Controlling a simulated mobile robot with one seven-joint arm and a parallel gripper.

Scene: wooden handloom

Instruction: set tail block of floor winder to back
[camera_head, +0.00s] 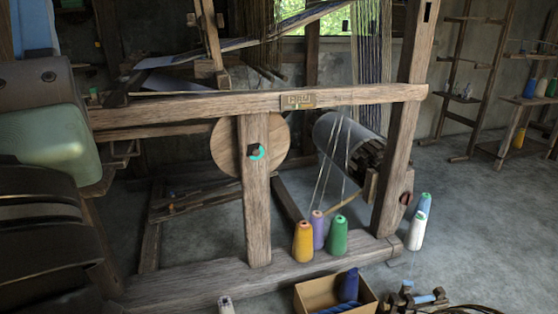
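A small wooden device on the floor at the lower right, which looks like the floor winder (400,300), is cut off by the bottom edge. It has small dark wooden blocks and a light blue cylinder (426,299) lying across it. A small block (441,293) stands at the right end of the cylinder. I cannot tell for sure which block is the tail block or how it is set. My gripper is not in view.
The wooden loom frame (260,104) fills the middle. Yarn cones, one orange (303,242), one green (337,236), stand by its foot beam. A cardboard box (312,298) of yarn sits left of the winder. A coil (465,309) lies to its right. Grey floor (490,220) beyond is clear.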

